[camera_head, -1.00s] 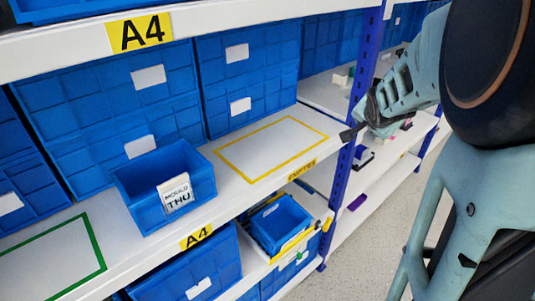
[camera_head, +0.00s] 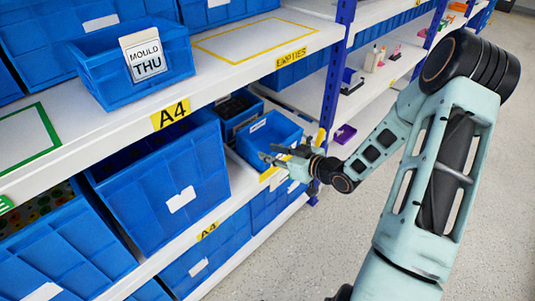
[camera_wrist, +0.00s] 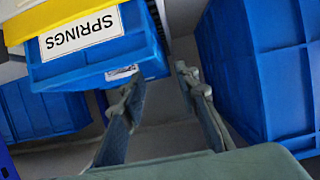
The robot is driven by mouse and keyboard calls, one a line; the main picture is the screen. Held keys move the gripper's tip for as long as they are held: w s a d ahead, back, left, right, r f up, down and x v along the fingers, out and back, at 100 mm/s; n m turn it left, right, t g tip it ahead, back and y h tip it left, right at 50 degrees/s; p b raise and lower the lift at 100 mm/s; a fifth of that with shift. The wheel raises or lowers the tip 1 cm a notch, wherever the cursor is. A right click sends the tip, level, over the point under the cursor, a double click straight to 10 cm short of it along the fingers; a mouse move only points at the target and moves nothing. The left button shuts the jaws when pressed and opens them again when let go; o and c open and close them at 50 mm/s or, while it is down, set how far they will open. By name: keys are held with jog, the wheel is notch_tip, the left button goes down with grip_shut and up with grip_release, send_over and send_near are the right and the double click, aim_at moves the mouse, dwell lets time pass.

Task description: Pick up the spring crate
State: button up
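The spring crate is a small blue open bin (camera_head: 270,135) on the lower shelf in the head view. In the wrist view the crate (camera_wrist: 95,72) shows at upper left, with an upside-down white label reading SPRINGS beside a yellow strip. My gripper (camera_head: 282,154) is at the crate's front right side in the head view, overlapping its front edge there. In the wrist view my gripper (camera_wrist: 163,80) has its fingers spread with nothing between them; the left fingertip is close to the crate's wall. I cannot tell whether it touches.
A large blue bin (camera_head: 165,185) stands left of the crate, and a dark-filled bin (camera_head: 237,110) is behind it. A blue shelf post (camera_head: 333,85) rises to the right. Above, a MOULD THU bin (camera_head: 110,75) sits on the A4 shelf (camera_head: 80,140). Open floor (camera_head: 270,265) lies in front.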

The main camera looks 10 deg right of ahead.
aim_at(252, 144)
jog(key=shift+w+r+b+x, duration=0.15)
jog(key=shift+b+x, duration=0.5)
jog(key=shift+x, duration=2.1)
jog(key=shift+w+r+b+x, duration=0.15)
jog(key=shift+b+x, duration=0.45)
jog(key=shift+x, duration=2.1)
jog(key=shift+d, duration=0.1)
grip_shut()
jog(key=shift+r, duration=0.1)
